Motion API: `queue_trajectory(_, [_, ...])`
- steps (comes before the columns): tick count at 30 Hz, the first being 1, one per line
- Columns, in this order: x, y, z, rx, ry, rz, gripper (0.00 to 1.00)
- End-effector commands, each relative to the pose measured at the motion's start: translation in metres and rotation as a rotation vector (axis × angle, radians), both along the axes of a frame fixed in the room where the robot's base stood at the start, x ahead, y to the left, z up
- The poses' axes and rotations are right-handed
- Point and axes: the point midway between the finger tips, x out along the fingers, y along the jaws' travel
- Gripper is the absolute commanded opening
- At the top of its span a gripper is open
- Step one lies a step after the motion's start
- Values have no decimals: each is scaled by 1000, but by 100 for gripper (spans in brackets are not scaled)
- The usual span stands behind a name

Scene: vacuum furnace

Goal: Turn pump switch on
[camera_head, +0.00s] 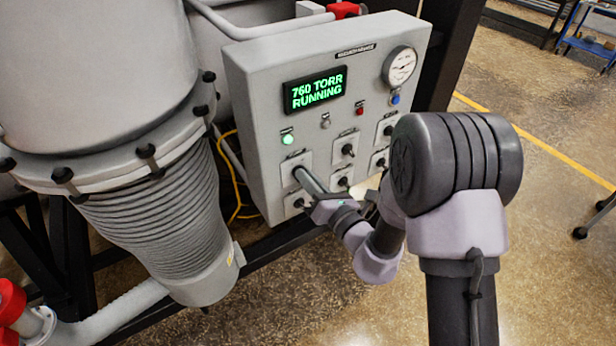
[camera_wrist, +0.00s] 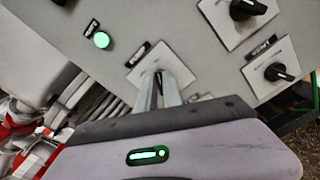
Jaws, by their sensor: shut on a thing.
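The grey control panel (camera_head: 262,90) carries several black rotary switches on white plates. My gripper (camera_head: 299,173) reaches the upper-left switch plate (camera_head: 288,163), just below a lit green lamp (camera_head: 288,139). Its fingers are shut on that switch's knob, which they hide. In the wrist view, the fingers of my gripper (camera_wrist: 163,88) meet the white plate, and the green lamp (camera_wrist: 101,40) glows at upper left. The label above the switch is too small to read, so I cannot confirm it names the pump. The knob's angle is hidden.
The panel's display (camera_head: 315,90) reads "760 TORR RUNNING". A round gauge (camera_head: 399,66) sits at upper right. Other switches (camera_head: 348,150) stand close to the right of my gripper. A large ribbed vessel (camera_head: 165,215) stands left of the panel, with a yellow cable (camera_head: 238,190) between.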

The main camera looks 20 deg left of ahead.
Motion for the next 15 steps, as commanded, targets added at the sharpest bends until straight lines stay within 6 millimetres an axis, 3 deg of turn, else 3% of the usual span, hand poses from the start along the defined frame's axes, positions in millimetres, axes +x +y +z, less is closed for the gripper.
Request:
queue_trajectory(8, [0,0,0,1,0,1,0])
queue_trajectory(9, [0,0,0,1,0,1,14])
queue_trajectory(12, [0,0,0,1,0,1,32])
queue_trajectory(15, [0,0,0,1,0,1,32])
